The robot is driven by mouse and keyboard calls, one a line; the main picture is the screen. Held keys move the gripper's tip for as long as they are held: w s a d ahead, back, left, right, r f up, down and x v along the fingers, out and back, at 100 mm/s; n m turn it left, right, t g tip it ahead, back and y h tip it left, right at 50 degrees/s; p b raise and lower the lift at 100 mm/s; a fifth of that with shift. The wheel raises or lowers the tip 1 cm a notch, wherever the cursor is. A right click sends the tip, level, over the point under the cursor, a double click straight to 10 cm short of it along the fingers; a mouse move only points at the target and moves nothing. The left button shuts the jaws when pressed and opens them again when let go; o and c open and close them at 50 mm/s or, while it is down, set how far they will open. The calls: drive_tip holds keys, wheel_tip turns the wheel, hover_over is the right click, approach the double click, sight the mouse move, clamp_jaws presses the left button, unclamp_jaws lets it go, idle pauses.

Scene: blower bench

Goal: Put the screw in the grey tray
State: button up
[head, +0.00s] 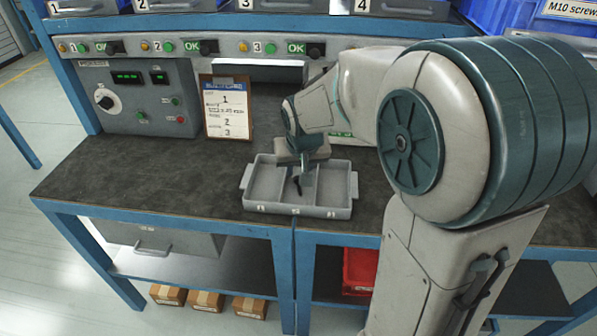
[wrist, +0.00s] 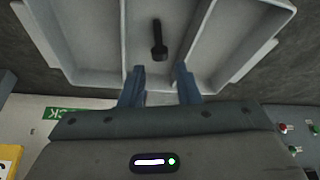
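The grey tray (head: 335,213) sits on the bench top near its front edge, with three compartments side by side. It also fills the upper part of the wrist view (wrist: 222,40). The dark screw (wrist: 158,40) shows at the middle compartment in the wrist view, its head nearer my gripper; whether it rests fully on the tray floor is hard to tell. My gripper (wrist: 160,78) is open, with a clear gap between its two fingers and nothing between them. In the head view my gripper (head: 306,178) points down over the tray's middle, small and dark there.
A clipboard (head: 227,108) stands behind the tray, beside a control panel (head: 138,97) with a dial and buttons. A row of OK buttons (head: 205,47) and numbered bins runs above. Bare bench top (head: 130,170) lies left of the tray. A red bin (head: 358,270) is below.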

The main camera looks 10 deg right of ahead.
drive_tip(key=v, duration=0.7)
drive_tip(key=s+d+f+g, duration=0.1)
drive_tip(key=s+f, duration=0.1)
drive_tip(key=s, duration=0.7)
drive_tip(key=s+d+f+g, duration=0.1)
drive_tip(key=s+d+f, duration=0.1)
drive_tip(key=s, duration=0.7)
drive_tip(key=shift+d+f+n+g+p, duration=0.2)
drive_tip(key=shift+n+g+p, duration=0.1)
drive_tip(key=shift+g+p, duration=0.15)
